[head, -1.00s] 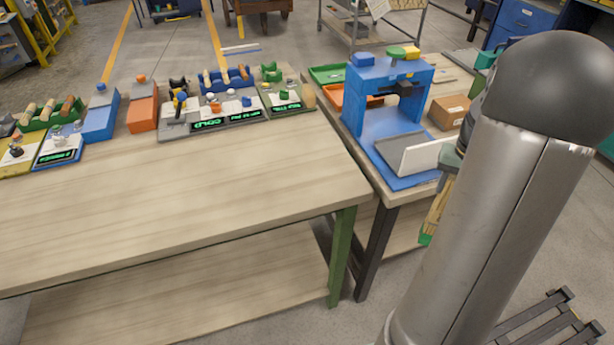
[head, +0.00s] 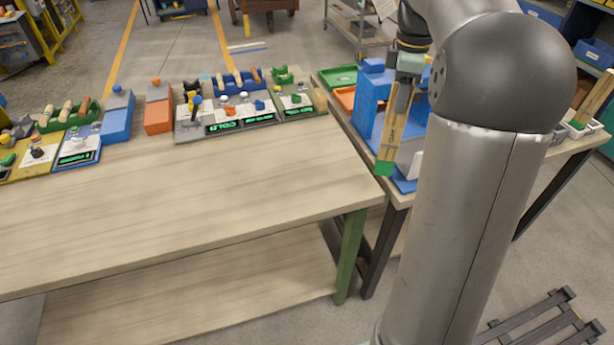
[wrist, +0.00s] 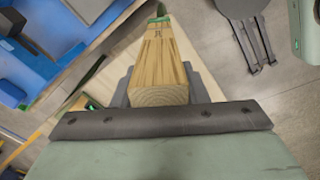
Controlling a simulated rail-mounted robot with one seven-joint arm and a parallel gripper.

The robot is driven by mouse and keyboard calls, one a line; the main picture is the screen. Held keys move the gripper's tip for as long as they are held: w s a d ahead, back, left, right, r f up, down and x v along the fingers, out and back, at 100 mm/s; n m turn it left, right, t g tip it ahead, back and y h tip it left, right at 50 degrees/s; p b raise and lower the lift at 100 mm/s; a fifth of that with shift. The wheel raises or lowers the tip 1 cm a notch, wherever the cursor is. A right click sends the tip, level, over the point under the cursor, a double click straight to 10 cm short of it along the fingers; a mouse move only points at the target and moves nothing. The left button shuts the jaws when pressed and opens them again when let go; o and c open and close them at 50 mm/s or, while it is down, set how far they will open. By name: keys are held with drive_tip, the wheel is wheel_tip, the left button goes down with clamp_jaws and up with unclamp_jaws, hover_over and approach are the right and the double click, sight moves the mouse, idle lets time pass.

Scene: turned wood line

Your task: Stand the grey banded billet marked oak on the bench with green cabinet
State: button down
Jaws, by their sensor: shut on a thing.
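My gripper (head: 410,64) is shut on a long, square wooden billet (head: 394,125), which hangs slightly tilted with its green end down. The wrist view shows the billet (wrist: 160,65) between the two fingers, its pale end grain towards the camera and green at its far end. Dark marks on its side are too small to read, and I see no grey band on it. The billet is in the air by the near left corner of the right bench. A wooden bench with green legs (head: 200,205) stands at left; I cannot make out a green cabinet on it.
The left bench's near surface is broad and clear. Along its back stand an orange block (head: 158,112), a blue block (head: 118,118) and several devices with displays (head: 230,110). A blue press-like frame (head: 368,95) stands on the right bench close to the billet. Another billet (head: 594,98) stands far right.

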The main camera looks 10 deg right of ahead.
drive_tip(key=w+a+r+n, duration=0.1)
drive_tip(key=a+r+n, duration=0.4)
drive_tip(key=r+n, duration=0.15)
drive_tip(key=w+a+f+p, duration=0.1)
drive_tip(key=w+a+f, duration=0.1)
drive_tip(key=a+f, duration=0.4)
drive_tip(key=w+a+f+p, duration=0.2)
drive_tip(key=w+a+f, duration=0.1)
drive_tip(key=a+f, duration=0.3)
drive_tip(key=shift+w+a+f, duration=0.2)
drive_tip(key=shift+w+a, duration=0.15)
drive_tip(key=shift+a, duration=0.45)
drive_tip(key=shift+f, duration=0.1)
drive_tip(key=c, duration=0.8)
unclamp_jaws()
drive_tip(key=shift+c, duration=0.2)
